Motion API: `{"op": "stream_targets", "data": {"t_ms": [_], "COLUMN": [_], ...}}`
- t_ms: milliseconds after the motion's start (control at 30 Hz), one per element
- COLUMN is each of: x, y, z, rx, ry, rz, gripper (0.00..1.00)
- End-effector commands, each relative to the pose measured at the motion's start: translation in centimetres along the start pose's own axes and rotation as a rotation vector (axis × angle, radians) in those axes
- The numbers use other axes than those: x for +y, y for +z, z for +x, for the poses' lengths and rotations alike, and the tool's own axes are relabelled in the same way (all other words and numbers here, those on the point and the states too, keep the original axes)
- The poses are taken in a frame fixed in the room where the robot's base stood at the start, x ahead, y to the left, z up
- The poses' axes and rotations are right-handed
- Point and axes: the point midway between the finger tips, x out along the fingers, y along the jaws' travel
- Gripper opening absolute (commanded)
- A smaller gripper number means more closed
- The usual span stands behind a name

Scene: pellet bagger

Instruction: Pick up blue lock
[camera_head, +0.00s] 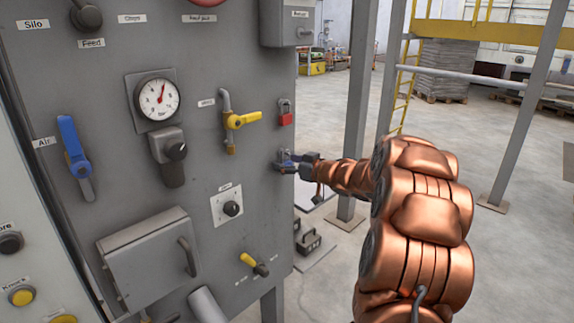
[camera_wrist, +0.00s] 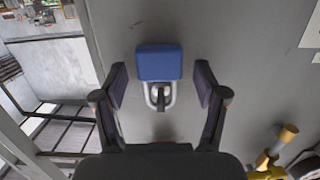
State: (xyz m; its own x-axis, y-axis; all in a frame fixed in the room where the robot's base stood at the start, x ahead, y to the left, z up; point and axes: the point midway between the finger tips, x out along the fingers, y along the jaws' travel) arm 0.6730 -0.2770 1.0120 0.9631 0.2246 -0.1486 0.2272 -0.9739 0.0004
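The blue lock (camera_wrist: 159,62) hangs by its metal shackle on a small fitting on the grey panel. In the head view it is small at the panel's right edge (camera_head: 285,154), partly hidden by my gripper. My gripper (camera_wrist: 161,80) is open in the wrist view. One finger is on each side of the lock, with a visible gap on both sides. Neither finger touches the lock. In the head view my gripper (camera_head: 291,165) reaches in from the right, right at the lock.
A red lock (camera_head: 285,113) hangs above the blue one. A yellow-handled valve (camera_head: 238,120) is to its left, and a socket plate (camera_head: 227,206) is below left. A grey box (camera_head: 287,25) juts out at the top. Floor right of the panel is mostly open, with steel posts (camera_head: 360,90).

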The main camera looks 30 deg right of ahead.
Motion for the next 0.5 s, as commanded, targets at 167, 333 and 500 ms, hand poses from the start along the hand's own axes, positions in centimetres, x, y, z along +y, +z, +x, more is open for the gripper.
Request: {"op": "stream_targets", "data": {"t_ms": [167,333,500], "x": [0.04,0.05,0.05], "y": [0.03,0.03,0.05], "z": [-0.03,-0.04,-0.04], "rx": [0.000,-0.001,-0.001], "ry": [0.001,0.001,0.001], "rz": [0.000,0.000,0.001], "gripper": [0.51,0.33,0.16]}}
